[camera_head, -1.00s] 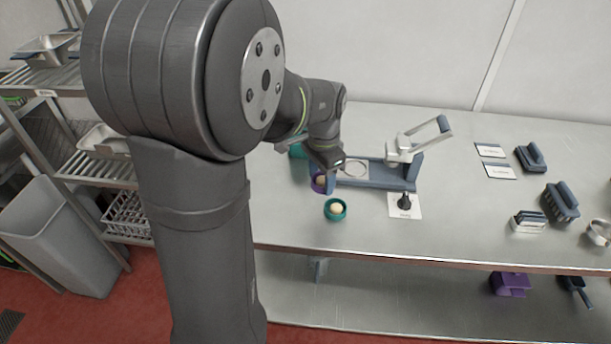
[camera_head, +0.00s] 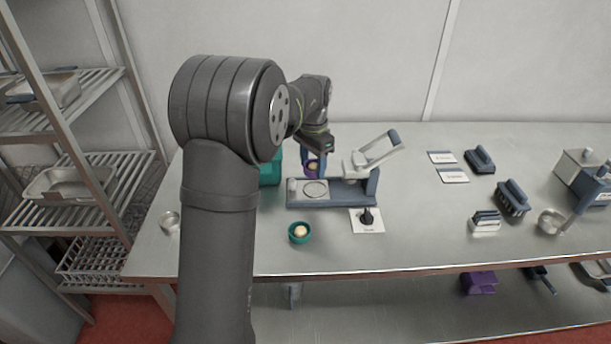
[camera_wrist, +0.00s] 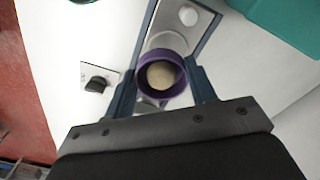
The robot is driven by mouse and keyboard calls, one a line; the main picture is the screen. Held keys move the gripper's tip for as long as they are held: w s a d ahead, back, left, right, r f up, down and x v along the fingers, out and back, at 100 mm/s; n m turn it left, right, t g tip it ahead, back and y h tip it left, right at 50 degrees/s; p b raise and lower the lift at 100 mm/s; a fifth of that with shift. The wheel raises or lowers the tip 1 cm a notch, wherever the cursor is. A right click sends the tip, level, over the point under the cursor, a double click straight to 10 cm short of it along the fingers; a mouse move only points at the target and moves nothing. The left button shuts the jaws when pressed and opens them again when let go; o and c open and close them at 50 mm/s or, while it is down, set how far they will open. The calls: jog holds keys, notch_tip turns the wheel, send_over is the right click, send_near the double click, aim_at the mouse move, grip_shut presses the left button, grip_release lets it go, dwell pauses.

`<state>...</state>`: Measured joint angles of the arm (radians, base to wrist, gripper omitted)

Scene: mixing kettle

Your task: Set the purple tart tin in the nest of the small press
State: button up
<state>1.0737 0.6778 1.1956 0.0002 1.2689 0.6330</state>
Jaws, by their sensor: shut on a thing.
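The purple tart tin (camera_wrist: 147,84) holds a pale ball of dough (camera_wrist: 161,75). My gripper (camera_wrist: 163,88) is shut on the tin, with a finger on each side of it. In the head view the tin (camera_head: 312,170) is held up in my gripper (camera_head: 314,160), above the back left part of the small press. The small press (camera_head: 350,193) has a blue base, a round nest (camera_head: 316,189) at its left and a raised lever (camera_head: 380,148) at its right. The nest looks empty. In the wrist view the tin covers part of the press base (camera_wrist: 208,32).
A teal tin (camera_head: 299,238) with a pale ball stands in front of the press. A teal container (camera_head: 271,170) is behind my arm. A black knob on a white card (camera_head: 367,219) lies in front of the press. Brushes, cards and a scoop are at the right.

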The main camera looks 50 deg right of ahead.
jog(key=shift+w+d+f, duration=0.25)
jog(key=shift+w+d, duration=0.1)
jog(key=shift+d, duration=0.3)
jog(key=shift+f, duration=0.15)
send_over(314, 190)
jog(key=shift+f, duration=2.75)
jog(key=shift+f, duration=0.7)
jog(key=o, duration=1.2)
jog(key=shift+c, duration=0.2)
